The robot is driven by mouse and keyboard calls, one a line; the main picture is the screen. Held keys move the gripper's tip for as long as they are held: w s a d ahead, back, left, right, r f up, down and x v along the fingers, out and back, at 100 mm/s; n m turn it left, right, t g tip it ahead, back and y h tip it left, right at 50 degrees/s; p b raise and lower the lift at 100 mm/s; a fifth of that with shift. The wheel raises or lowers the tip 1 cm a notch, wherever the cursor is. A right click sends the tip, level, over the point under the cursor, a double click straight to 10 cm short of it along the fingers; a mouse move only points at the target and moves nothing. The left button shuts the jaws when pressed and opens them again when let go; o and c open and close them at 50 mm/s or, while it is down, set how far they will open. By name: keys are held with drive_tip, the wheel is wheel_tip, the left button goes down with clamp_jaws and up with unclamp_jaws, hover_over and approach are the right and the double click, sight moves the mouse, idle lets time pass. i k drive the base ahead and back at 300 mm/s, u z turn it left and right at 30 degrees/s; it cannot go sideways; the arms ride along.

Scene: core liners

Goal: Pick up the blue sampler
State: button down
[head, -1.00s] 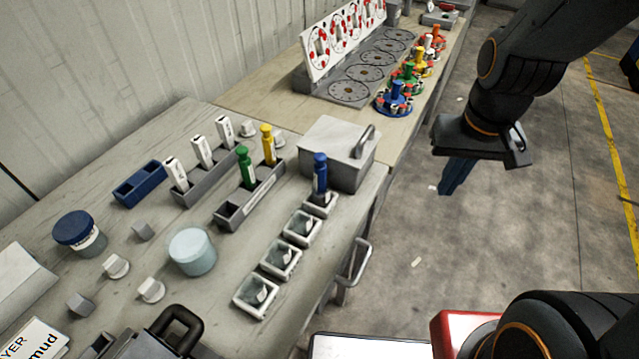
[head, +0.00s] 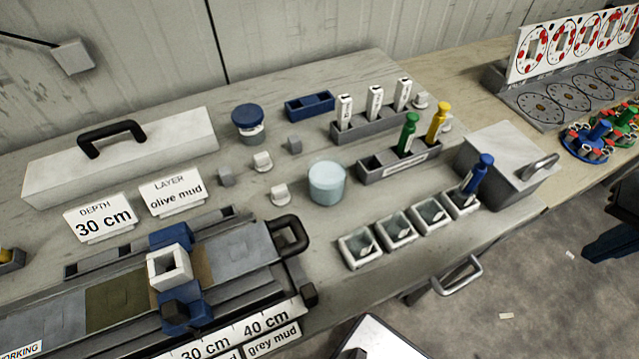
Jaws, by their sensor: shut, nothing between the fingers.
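The blue sampler (head: 478,172) stands in the rightmost of a row of small square dishes (head: 462,206), tilted slightly in the picture. Its lower end is hidden inside the dish. My gripper (head: 608,244) shows at the right edge of the head view, partly cut off. It is shut and empty, over the floor beside the bench, well to the right of the sampler and apart from it.
A rack (head: 398,165) holds a green sampler (head: 407,135) and a yellow sampler (head: 436,123), with an empty slot at its left. A grey lidded box (head: 497,150) stands close behind the blue sampler. A bench handle (head: 457,277) sticks out in front.

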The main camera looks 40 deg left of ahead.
sight(475, 176)
drive_tip(key=u, duration=3.75)
drive_tip(key=k, duration=1.2)
drive_tip(key=z, duration=1.65)
drive_tip(key=i, duration=0.45)
